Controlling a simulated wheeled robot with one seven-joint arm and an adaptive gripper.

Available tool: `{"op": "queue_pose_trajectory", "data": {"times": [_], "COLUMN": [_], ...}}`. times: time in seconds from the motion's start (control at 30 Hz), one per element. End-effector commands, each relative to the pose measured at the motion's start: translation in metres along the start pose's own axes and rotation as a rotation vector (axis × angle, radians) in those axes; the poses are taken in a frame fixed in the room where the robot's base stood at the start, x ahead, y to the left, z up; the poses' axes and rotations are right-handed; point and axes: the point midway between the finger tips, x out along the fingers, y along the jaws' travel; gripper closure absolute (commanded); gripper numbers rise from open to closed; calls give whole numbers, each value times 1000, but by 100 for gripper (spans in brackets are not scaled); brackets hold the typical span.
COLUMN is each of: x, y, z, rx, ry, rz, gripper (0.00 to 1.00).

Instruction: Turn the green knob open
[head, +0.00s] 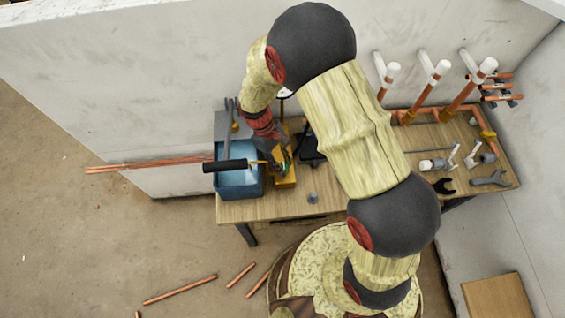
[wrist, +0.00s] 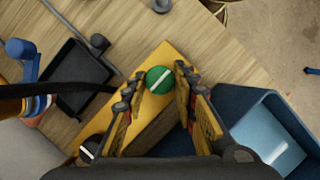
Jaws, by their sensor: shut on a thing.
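The green knob (wrist: 159,81) is round with a white line across its face, and it sits on a long yellow box (wrist: 172,57). In the wrist view its line slants from lower left to upper right. My gripper (wrist: 160,78) has one finger on each side of the knob and is shut on it. A black knob (wrist: 88,150) with a white line shows at the lower left, partly cut off by my gripper. In the head view the yellow box (head: 286,183) stands on the workbench, and my gripper (head: 283,163) hides most of the knob.
A blue bin (wrist: 270,130) stands close beside the yellow box; the head view also shows it (head: 240,184). A black tray (wrist: 72,75) lies on the other side. Copper pipes (head: 150,164) stick out left of the bench (head: 345,207). Wrenches (head: 490,179) lie at the right.

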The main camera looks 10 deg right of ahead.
Motion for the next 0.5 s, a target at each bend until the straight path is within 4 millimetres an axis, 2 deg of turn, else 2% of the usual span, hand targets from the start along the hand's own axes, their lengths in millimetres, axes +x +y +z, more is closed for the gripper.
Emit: {"op": "queue_pose_trajectory", "data": {"times": [0.23, 0.27, 0.5], "x": [-1, -1, 0], "y": [0, 0, 0], "z": [-1, -1, 0], "rx": [-1, -1, 0], "ry": [2, 2, 1], "rz": [1, 1, 0], "gripper": [97, 70, 57]}}
